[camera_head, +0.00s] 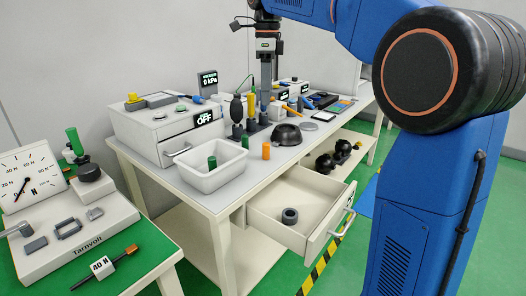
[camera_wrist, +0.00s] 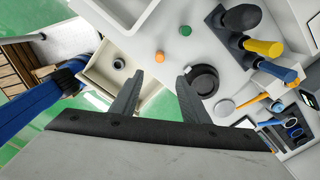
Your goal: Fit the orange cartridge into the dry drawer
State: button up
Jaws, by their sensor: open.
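The orange cartridge (camera_head: 266,150) stands upright on the table near its front edge, right of the white tub. In the wrist view it shows as a small orange disc (camera_wrist: 159,57), seen from above. An open drawer (camera_head: 273,225) sticks out below the tabletop, with a dark ring-shaped piece (camera_head: 289,215) inside; no label on it is readable. The drawer also shows in the wrist view (camera_wrist: 98,68). My gripper (camera_wrist: 158,84) is open and empty, high above the table, with the cartridge beyond its fingertips. In the head view its fingertips are hard to make out.
A white tub (camera_head: 218,180) holding a green cylinder (camera_head: 212,162) stands left of the cartridge. A black bowl (camera_head: 287,135) stands close behind it to the right. Several bottles and tools crowd the table behind. A box with an OFF display (camera_head: 160,127) stands at left.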

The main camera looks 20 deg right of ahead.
aim_at(266, 144)
notch_tip(266, 144, down, 16)
jog(key=shift+f, duration=0.15)
dwell(0.6)
grip_shut()
